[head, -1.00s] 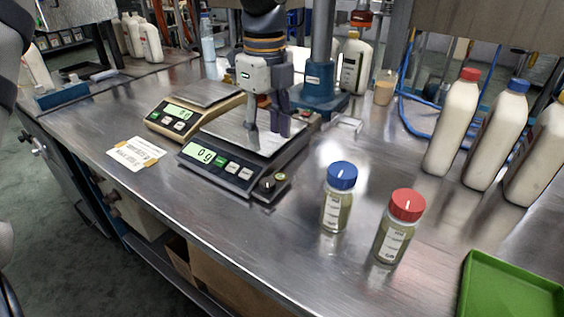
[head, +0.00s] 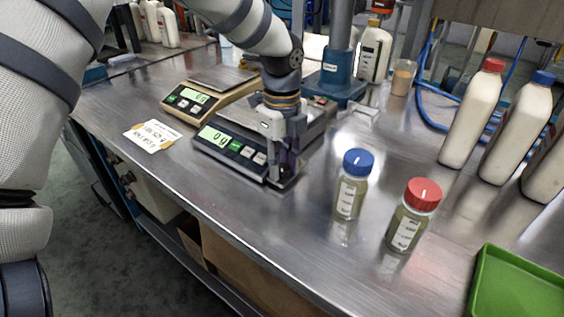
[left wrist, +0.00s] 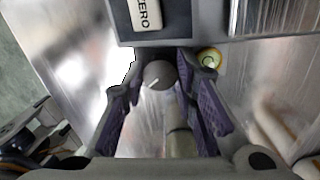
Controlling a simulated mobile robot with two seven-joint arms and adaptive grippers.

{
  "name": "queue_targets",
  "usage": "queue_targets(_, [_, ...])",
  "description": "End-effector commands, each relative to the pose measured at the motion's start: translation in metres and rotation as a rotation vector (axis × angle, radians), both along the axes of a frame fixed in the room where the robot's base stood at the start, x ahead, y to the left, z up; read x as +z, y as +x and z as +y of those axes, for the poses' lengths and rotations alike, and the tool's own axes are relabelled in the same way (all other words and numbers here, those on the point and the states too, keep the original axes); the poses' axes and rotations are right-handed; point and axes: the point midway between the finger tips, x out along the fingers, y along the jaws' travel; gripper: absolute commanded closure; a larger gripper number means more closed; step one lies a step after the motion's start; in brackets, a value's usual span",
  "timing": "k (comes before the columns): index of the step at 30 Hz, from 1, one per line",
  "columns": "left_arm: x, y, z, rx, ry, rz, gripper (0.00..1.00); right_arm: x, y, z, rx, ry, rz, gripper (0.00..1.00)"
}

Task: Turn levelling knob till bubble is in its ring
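The levelling knob (left wrist: 158,74), dark and round with a pale pointer line, shows in the left wrist view between the fingers of my left gripper (left wrist: 158,82). The fingers are apart, one on each side of the knob, and I see no clear grip on it. The yellow-green bubble level (left wrist: 209,59) sits right of the knob, outside the right finger; the bubble's exact place in its ring is too small to tell. In the head view, my left gripper (head: 287,170) points down at the front right corner of the dark scale (head: 228,152), hiding knob and level. My right gripper is not in view.
A gold scale (head: 205,98) stands behind the dark one, with a paper label (head: 152,136) in front. A blue-capped jar (head: 350,187) and a red-capped jar (head: 412,220) stand to the right.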

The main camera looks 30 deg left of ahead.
Motion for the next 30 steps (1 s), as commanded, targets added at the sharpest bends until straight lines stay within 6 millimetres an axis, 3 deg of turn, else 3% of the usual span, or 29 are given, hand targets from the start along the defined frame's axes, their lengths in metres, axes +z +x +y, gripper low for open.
queue_targets(5, [0.0005,-0.0002,0.0,-0.016,0.0,0.0,1.0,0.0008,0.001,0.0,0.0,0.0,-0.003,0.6])
queue_targets(13, [0.0008,-0.0004,0.0002,-0.359,0.0,0.0,1.0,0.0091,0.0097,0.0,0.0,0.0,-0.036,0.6])
queue_targets(22, [-0.0008,-0.0002,0.0003,-0.392,0.0,0.003,1.0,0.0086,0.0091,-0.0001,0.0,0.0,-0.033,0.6])
queue_targets(23, [-0.0008,-0.0002,0.0003,-0.392,0.0,0.003,0.69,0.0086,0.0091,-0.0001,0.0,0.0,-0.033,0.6])
queue_targets(25, [-0.0008,-0.0002,0.0003,-0.391,0.0,0.003,0.53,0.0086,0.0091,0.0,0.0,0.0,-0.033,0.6])
queue_targets(30, [-0.0007,-0.0003,0.0006,-0.39,0.001,0.003,0.53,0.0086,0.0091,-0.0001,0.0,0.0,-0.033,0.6])
